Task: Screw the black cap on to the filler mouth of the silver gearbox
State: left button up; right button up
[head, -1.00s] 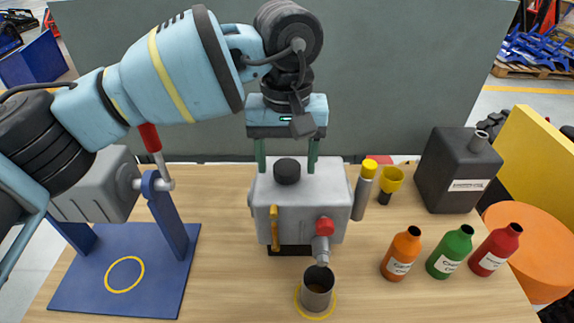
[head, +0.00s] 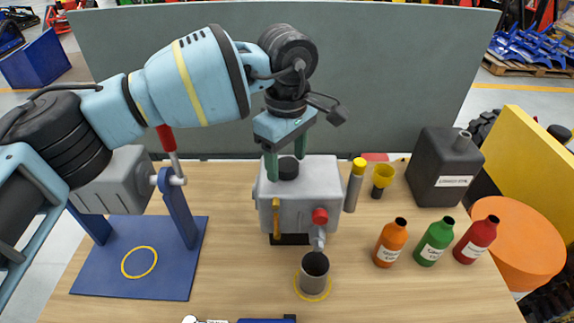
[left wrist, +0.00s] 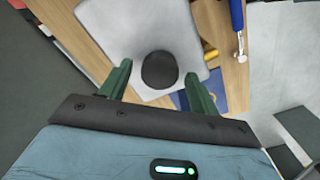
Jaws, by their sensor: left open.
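The silver gearbox (head: 310,190) stands on the wooden table, with a yellow-handled lever and a red-knobbed drain spout on its front. The black cap (head: 288,169) sits upright on its top; the filler mouth under it is hidden. In the left wrist view the cap (left wrist: 159,70) shows as a dark disc on the grey gearbox top (left wrist: 120,30). My left gripper (head: 286,166) is open, pointing down, with its green fingers on either side of the cap. In the left wrist view the gripper (left wrist: 158,78) shows gaps on both sides of the cap. My right gripper is out of view.
A metal cup (head: 314,270) stands below the spout. A yellow-capped tube (head: 355,184), a yellow funnel (head: 382,178), orange, green and red bottles (head: 434,243) and a dark canister (head: 444,170) stand right. A blue stand (head: 130,270) is left. Tools lie at the front edge.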

pick_arm(q)
jog(key=shift+r+n, duration=0.5)
jog(key=shift+n, duration=0.3)
jog(key=shift+n+p, duration=0.5)
jog(key=shift+n, duration=0.1)
jog(key=shift+f+n, duration=0.3)
jog(key=shift+n, duration=1.9)
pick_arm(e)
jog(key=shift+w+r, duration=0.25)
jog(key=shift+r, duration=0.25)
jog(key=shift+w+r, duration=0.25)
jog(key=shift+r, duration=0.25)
pick_arm(q)
jog(key=shift+f, duration=0.1)
jog(key=shift+c, duration=0.4)
